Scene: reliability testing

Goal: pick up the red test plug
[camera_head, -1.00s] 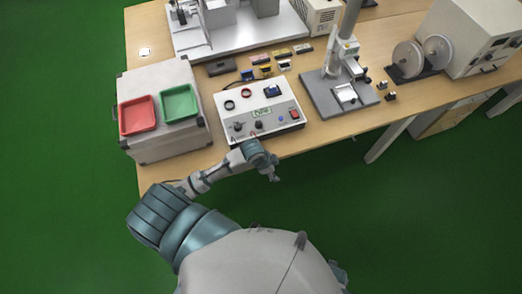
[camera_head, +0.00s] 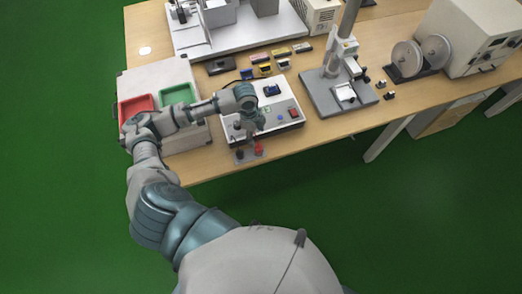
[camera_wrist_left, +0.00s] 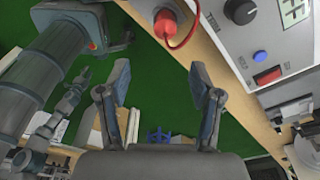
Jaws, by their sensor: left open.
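The red test plug (camera_head: 259,148) stands at the table's front edge, just in front of the white tester box. In the left wrist view the red plug (camera_wrist_left: 166,24) shows near the top, with a red cable curving beside it. My left gripper (camera_head: 252,126) is over the front of the tester, just behind the plug in the head view. In the wrist view its two fingers (camera_wrist_left: 158,78) are spread, with nothing between them, and the plug lies beyond their tips. My right gripper does not show.
The white tester (camera_head: 284,120) is partly hidden under my left arm. A grey case carries a red tray (camera_head: 136,106) and a green tray (camera_head: 176,94) at left. A grey stand (camera_head: 318,100) is at right. Small coloured parts lie behind the tester.

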